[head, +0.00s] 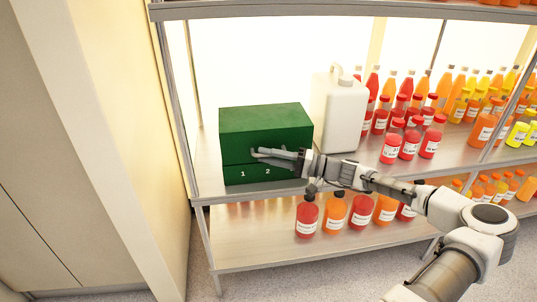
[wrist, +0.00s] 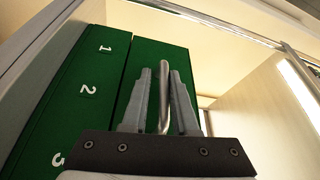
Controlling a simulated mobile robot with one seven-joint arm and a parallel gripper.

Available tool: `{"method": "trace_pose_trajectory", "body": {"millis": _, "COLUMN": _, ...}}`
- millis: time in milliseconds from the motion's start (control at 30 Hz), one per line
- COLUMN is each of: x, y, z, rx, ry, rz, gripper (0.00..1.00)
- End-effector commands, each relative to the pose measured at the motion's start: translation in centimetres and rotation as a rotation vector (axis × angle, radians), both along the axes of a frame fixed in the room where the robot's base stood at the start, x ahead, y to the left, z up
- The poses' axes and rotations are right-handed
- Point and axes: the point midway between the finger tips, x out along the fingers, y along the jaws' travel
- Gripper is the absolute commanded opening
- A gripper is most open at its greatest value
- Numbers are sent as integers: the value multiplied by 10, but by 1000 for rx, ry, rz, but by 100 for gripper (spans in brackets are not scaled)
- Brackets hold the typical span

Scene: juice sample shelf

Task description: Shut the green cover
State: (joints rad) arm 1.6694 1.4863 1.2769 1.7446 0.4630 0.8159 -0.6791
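The green box (head: 235,146) stands on the shelf at the left end. Its lower front strip (wrist: 87,89) bears white numbers, with 1, 2 and 3 showing in the wrist view. A dark seam divides that strip from the green cover (wrist: 132,62), which carries a metal bar handle (wrist: 164,68). My gripper (head: 257,152) is at the front of the box. In the wrist view my gripper (wrist: 161,74) has its fingers apart, one on each side of the handle. A gap shows between the left finger and the handle. My gripper hides part of the box front.
A white jug (head: 340,110) stands right beside the box. Several red-capped juice bottles (head: 409,145) are further right, and more bottles (head: 334,213) stand on the lower shelf. A shelf post (head: 176,110) rises close to the box's left.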

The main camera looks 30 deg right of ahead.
Motion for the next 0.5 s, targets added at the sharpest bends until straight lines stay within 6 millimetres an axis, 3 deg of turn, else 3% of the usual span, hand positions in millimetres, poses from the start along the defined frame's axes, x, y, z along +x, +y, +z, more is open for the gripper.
{"method": "trace_pose_trajectory", "body": {"millis": 333, "x": -2, "y": -3, "z": 2, "rx": -1, "ry": -3, "rz": -2, "gripper": 27}}
{"method": "trace_pose_trajectory", "body": {"millis": 500, "x": -17, "y": -20, "z": 2, "rx": -2, "ry": -2, "rz": -6, "gripper": 27}}
